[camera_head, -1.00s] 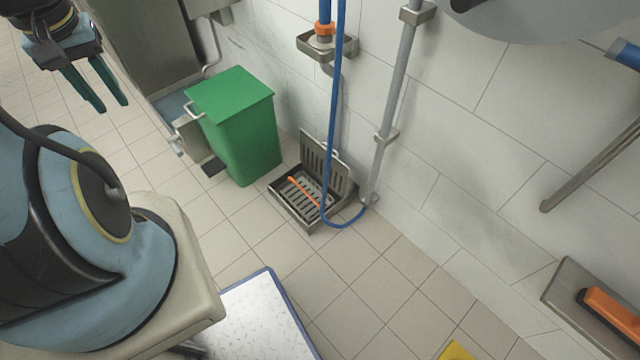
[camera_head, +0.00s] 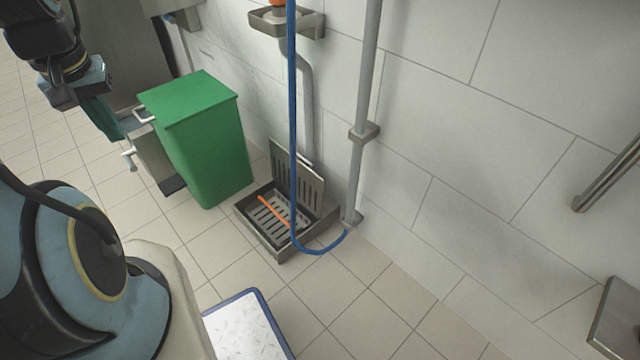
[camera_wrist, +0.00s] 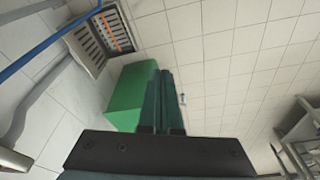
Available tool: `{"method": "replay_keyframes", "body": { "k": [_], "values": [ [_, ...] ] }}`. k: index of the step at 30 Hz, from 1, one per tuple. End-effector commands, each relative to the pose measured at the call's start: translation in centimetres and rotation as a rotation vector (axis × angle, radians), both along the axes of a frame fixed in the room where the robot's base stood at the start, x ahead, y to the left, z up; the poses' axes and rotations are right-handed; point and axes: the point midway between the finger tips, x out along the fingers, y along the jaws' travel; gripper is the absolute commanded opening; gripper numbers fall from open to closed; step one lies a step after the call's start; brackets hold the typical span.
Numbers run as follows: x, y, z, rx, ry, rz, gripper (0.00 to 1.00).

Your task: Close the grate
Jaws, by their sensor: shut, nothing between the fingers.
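The slotted metal grate (camera_head: 300,168) stands raised, close to the wall, at the back of the floor drain box (camera_head: 272,243). An orange stick (camera_head: 272,211) lies in the box. The wrist view shows the grate (camera_wrist: 88,43) at the top left, with the orange stick (camera_wrist: 110,34) beside it. My gripper (camera_head: 116,130) is at the left of the head view, beside the green bin and well apart from the grate. In the wrist view its dark green fingers (camera_wrist: 167,82) are together and empty.
A green bin (camera_head: 210,140) stands left of the drain box. A blue hose (camera_head: 291,120) hangs in front of the grate and loops on the floor by a grey pipe (camera_head: 362,130). The tiled floor in front of the box is clear up to a blue-edged white platform (camera_head: 245,325).

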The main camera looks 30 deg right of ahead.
Motion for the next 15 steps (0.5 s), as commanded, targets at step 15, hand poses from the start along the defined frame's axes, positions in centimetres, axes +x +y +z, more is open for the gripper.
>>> {"method": "replay_keyframes", "body": {
  "k": [15],
  "values": [
    [11.1,-15.7,-15.2,0.009,-0.03,-0.496,0.0]
  ]
}}
